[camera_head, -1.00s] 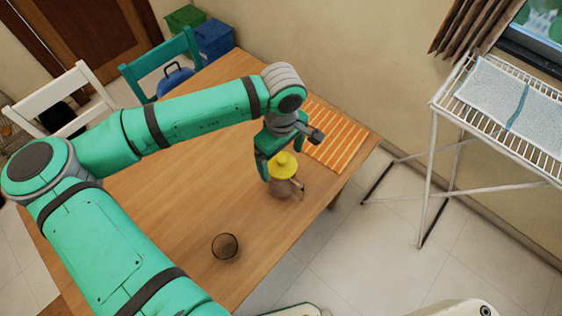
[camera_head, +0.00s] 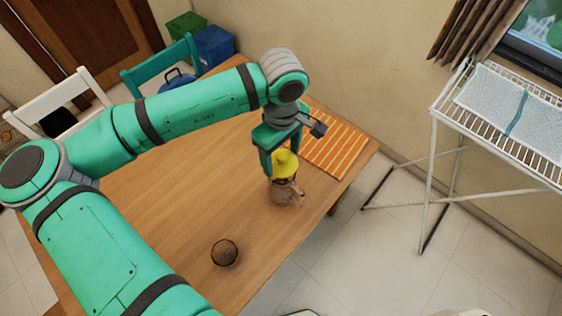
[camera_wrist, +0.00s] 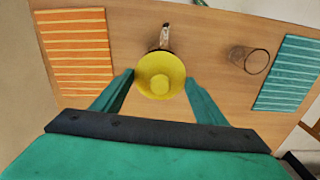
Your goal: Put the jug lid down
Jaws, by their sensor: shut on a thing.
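The yellow jug lid (camera_head: 284,164) has a round knob on top and sits between the fingers of my gripper (camera_head: 282,166). In the wrist view the lid (camera_wrist: 160,75) is centred, with a finger of my gripper (camera_wrist: 158,84) close on each side. My gripper is shut on the lid. The brown jug (camera_head: 284,194) stands upright on the table directly below. I cannot tell whether the lid still touches its rim. In the wrist view the lid hides most of the jug; only a handle or spout part (camera_wrist: 164,38) shows.
The wooden table (camera_head: 165,195) has wide bare room to the left of the jug. A dark glass cup (camera_head: 224,252) stands near the front edge. An orange striped mat (camera_head: 335,143) lies behind the jug, and a teal striped mat (camera_wrist: 290,72) shows in the wrist view.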

